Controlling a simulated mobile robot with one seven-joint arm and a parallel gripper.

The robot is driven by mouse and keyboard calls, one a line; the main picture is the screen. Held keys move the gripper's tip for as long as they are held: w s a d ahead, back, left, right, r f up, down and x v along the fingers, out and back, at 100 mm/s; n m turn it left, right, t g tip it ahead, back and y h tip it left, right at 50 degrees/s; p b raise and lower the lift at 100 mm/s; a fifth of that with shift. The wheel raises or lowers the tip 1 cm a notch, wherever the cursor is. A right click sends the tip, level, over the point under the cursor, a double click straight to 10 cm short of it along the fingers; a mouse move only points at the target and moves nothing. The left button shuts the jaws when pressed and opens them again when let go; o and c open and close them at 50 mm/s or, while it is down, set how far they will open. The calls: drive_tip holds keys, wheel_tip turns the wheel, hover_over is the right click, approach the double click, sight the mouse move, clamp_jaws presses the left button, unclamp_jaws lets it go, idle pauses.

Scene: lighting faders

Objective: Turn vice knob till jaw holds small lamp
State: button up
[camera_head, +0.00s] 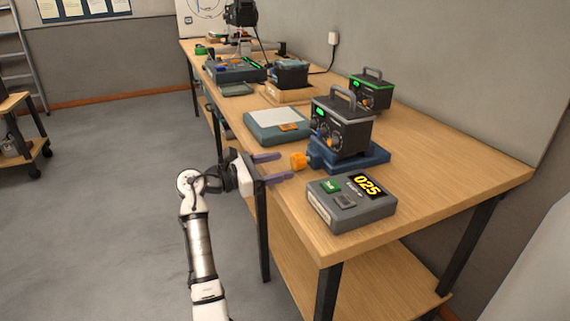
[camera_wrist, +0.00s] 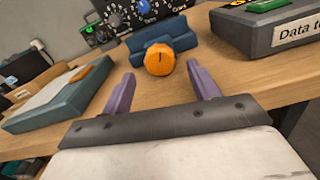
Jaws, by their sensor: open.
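The orange vice knob (camera_head: 298,161) sticks out from the front of the blue vice (camera_head: 362,160) on the wooden bench. In the wrist view the knob (camera_wrist: 160,59) shows a dark mark near its top. A dark box with a handle, dials and a green light, likely the small lamp unit (camera_head: 342,125), stands in the vice; the jaw's contact with it cannot be made out. My gripper (camera_head: 271,167) is open at the bench's front edge, its purple fingers pointing at the knob. In the wrist view the fingers (camera_wrist: 160,88) are on either side, short of the knob and apart from it.
A grey box with a yellow "025" display (camera_head: 350,202) sits close to the right of the knob. A teal-grey flat box with a pale top (camera_head: 277,128) lies to the left. A second dark handled box (camera_head: 371,91) stands behind. The bench's right end (camera_head: 470,185) is clear.

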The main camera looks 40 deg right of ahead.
sight(298, 161)
drive_tip(key=shift+x, duration=1.35)
drive_tip(key=shift+c, duration=0.4)
drive_tip(key=c, duration=0.9)
drive_tip(key=shift+r+m+p, duration=0.15)
drive_tip(key=shift+m+p, duration=0.5)
drive_tip(key=shift+m, duration=0.95)
drive_tip(key=o, duration=1)
drive_tip(key=shift+f, duration=0.25)
